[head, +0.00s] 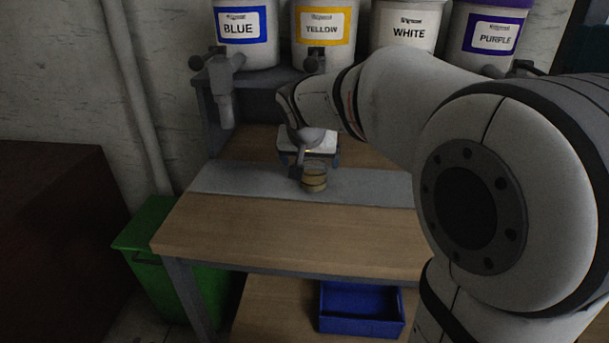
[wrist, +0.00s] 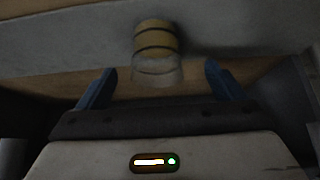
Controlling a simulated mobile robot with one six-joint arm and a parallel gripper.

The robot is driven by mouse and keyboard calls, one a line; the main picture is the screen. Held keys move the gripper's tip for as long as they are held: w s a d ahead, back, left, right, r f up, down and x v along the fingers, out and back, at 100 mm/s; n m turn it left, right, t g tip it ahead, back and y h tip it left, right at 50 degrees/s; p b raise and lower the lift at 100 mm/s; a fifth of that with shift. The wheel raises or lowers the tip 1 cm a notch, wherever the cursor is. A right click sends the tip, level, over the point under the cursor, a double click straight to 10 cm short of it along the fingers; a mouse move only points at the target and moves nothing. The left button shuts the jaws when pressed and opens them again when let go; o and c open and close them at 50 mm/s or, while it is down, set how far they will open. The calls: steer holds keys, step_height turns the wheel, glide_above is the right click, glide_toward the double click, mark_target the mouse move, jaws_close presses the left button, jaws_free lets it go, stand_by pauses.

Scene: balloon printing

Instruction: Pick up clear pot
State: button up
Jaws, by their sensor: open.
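The clear pot (head: 314,177) stands on the grey strip of the wooden table; it has a see-through part and yellowish bands with dark rings. It also shows in the wrist view (wrist: 156,42), ahead of my gripper and roughly between the lines of its fingers. My gripper (wrist: 160,72) has its two blue fingers spread wide with nothing held between them.
Paint buckets labelled blue (head: 240,36), yellow (head: 321,38), white (head: 405,28) and purple (head: 490,38) stand on a shelf behind, with taps below. A green bin (head: 152,240) is at the table's left. A blue tray (head: 360,308) sits on the lower shelf. The table front is clear.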

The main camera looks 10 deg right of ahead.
mark_target(314, 170)
steer(key=x, duration=0.3)
steer(key=b+x, duration=0.1)
steer(key=x, duration=0.3)
steer(key=shift+d+f, duration=0.15)
steer(key=shift+d, duration=0.1)
steer(key=c, duration=1.2)
steer(key=shift+r, duration=0.25)
